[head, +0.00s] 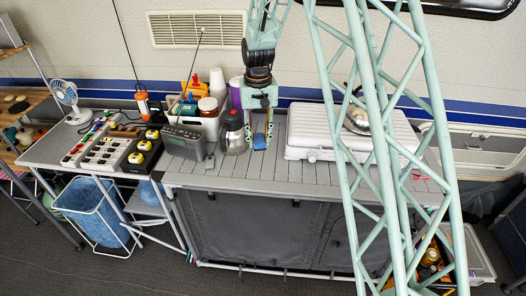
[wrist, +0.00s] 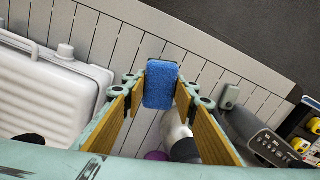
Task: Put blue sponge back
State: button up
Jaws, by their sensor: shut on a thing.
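The blue sponge (wrist: 161,85) is between the fingertips of my gripper (wrist: 160,92) in the wrist view. The gripper is shut on it. In the head view, my gripper (head: 260,139) points down over the slatted counter, just right of the kettle, with the blue sponge (head: 259,141) at its tips. I cannot tell whether the sponge touches the counter or hangs a little above it.
A white stove case (head: 310,130) stands to the right. A caddy of bottles and jars (head: 204,112) is behind the radio. The front counter strip (head: 260,178) is clear.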

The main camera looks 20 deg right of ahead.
aim_at(258, 134)
notch_tip(258, 134, up, 11)
jog(key=w+m, duration=0.2)
jog(key=shift+w+b, duration=0.2)
jog(key=shift+b, duration=0.1)
jog(key=shift+d, duration=0.1)
